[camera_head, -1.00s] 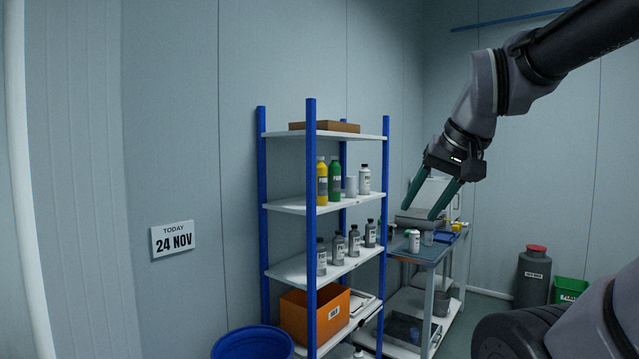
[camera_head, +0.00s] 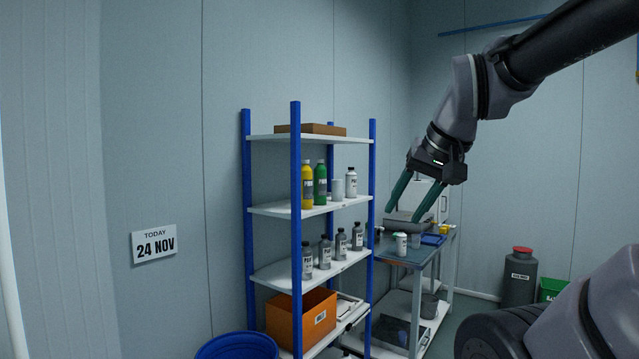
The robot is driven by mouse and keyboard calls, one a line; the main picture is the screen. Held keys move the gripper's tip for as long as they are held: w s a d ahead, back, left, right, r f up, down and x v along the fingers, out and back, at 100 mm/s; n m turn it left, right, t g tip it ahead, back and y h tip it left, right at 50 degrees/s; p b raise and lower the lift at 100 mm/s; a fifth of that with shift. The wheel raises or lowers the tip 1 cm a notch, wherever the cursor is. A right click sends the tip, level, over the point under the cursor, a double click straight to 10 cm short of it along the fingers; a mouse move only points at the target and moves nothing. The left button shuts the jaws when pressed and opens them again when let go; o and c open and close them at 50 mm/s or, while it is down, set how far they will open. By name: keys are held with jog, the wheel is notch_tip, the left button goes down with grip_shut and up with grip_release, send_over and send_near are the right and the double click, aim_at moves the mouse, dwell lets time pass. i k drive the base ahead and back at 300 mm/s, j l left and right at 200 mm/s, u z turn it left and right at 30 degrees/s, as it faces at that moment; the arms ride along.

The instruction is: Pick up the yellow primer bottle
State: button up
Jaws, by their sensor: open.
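The yellow primer bottle (camera_head: 307,188) stands upright on the second shelf from the top of the blue-and-white rack, close behind the front blue post. A green bottle (camera_head: 320,184) stands just to its right. My gripper (camera_head: 406,217) is open and empty. It hangs in the air to the right of the rack, with its two green fingers pointing down and left, in front of the workbench in the picture. It is well apart from the yellow bottle.
The rack (camera_head: 296,225) also holds a white cup, a white bottle, several grey bottles and an orange box (camera_head: 300,318). A blue bin (camera_head: 238,345) stands at its lower left. A workbench (camera_head: 415,255) with small items stands right of the rack.

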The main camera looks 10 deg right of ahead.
aim_at(306, 172)
jog(key=i+l+z, duration=0.3)
jog(key=i, duration=0.8)
jog(key=i+l+z, duration=0.1)
jog(key=i+z, duration=0.2)
jog(key=i, duration=0.8)
